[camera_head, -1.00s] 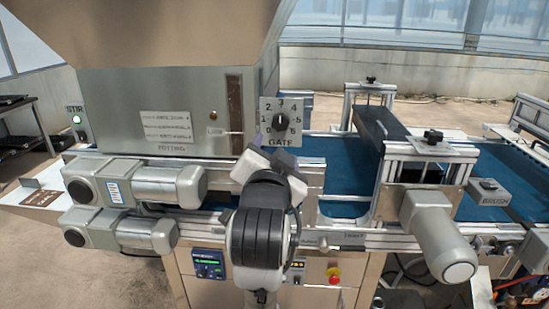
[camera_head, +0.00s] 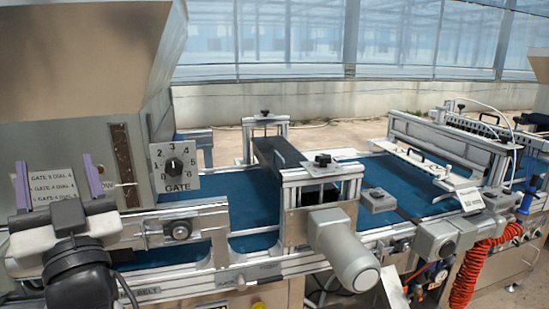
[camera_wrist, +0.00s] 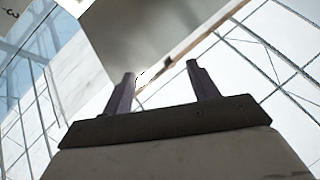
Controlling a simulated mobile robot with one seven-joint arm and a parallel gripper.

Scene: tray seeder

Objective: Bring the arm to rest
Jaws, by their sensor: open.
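My gripper (camera_head: 55,182) is at the left of the head view, with its two purple fingers pointing up and spread apart. It is open and empty, in front of the machine's grey hopper panel (camera_head: 68,150). The wrist view shows both fingers (camera_wrist: 160,92) apart with nothing between them, and the hopper's underside beyond. My dark wrist and forearm show below the gripper in the head view. The gate dial (camera_head: 174,167) is to the right of the gripper, apart from it.
A blue conveyor belt (camera_head: 255,205) runs to the right under a dark crossbar (camera_head: 278,152). A grey motor (camera_head: 343,248) juts out at the front. A red coiled hose (camera_head: 466,275) hangs at the right. Open floor lies behind the machine.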

